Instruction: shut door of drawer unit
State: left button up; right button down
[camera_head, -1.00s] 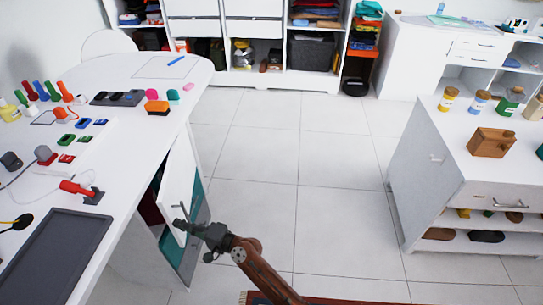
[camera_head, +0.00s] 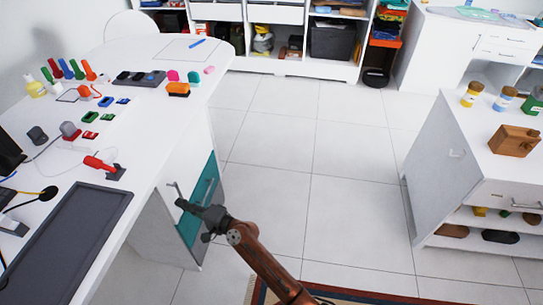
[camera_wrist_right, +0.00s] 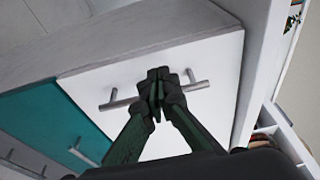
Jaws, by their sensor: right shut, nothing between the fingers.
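The drawer unit (camera_head: 205,243) stands under the white desk, with a white door and a teal front (camera_head: 198,215). The white door (camera_wrist_right: 205,65) looks flush or nearly flush with the unit; a small gap cannot be ruled out. Its bar handle (camera_wrist_right: 118,103) crosses the wrist view and shows in the head view (camera_head: 176,190). My right gripper (camera_head: 183,204) is at the door front by the handle. In the wrist view its shut fingers (camera_wrist_right: 157,80) overlap the middle of the handle, holding nothing; contact is unclear. My left gripper is not in view.
The white desk (camera_head: 140,190) overhangs the unit and holds tools and a dark tray (camera_head: 65,240). A white cabinet (camera_head: 440,165) stands at the right. Tiled floor between them is free. A rug (camera_head: 345,297) lies at the front.

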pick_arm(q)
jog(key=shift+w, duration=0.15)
pick_arm(e)
jog(key=shift+d, duration=0.1)
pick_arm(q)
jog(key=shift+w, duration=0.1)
pick_arm(e)
jog(key=v, duration=1.2)
jog(key=shift+d, duration=0.1)
